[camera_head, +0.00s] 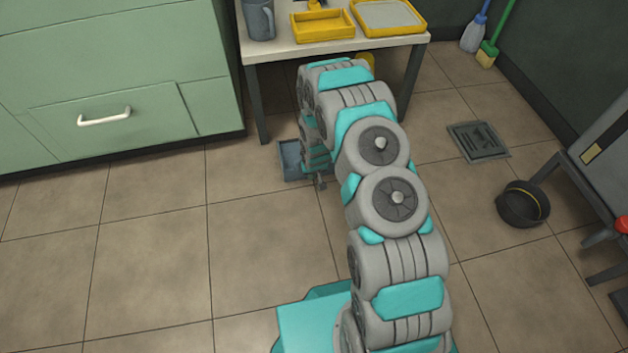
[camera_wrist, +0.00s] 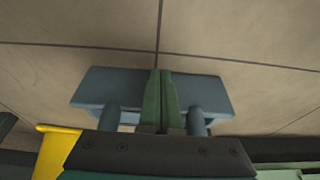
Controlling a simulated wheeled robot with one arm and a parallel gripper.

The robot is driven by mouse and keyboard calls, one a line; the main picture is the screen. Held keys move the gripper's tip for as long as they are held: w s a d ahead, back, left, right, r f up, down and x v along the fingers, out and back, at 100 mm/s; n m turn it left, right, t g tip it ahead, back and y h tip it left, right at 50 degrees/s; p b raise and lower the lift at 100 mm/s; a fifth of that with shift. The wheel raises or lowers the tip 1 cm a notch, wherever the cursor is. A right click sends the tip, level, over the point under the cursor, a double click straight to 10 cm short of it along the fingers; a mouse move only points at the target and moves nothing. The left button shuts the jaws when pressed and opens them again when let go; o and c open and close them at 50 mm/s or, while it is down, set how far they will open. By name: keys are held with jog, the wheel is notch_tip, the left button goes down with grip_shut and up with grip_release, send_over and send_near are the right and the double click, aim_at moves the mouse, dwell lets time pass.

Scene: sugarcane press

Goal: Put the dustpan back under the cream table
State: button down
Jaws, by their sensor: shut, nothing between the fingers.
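The blue-grey dustpan (camera_head: 289,160) lies on the tiled floor at the front edge of the cream table (camera_head: 262,51), near its front left leg. My arm hides its right part in the head view. In the wrist view the dustpan (camera_wrist: 104,88) shows on both sides of my gripper (camera_wrist: 159,78). The two green fingers are pressed together with nothing between them, in front of the dustpan's middle. I cannot tell whether they touch it. The gripper itself is mostly hidden behind my arm in the head view.
Green cabinets (camera_head: 120,80) stand left of the table. On the table are a grey jug (camera_head: 259,20) and yellow trays (camera_head: 323,26). A black round pan (camera_head: 522,204) and a floor drain (camera_head: 479,141) are at the right. The front-left floor is clear.

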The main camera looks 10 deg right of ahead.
jog(key=shift+w, duration=0.45)
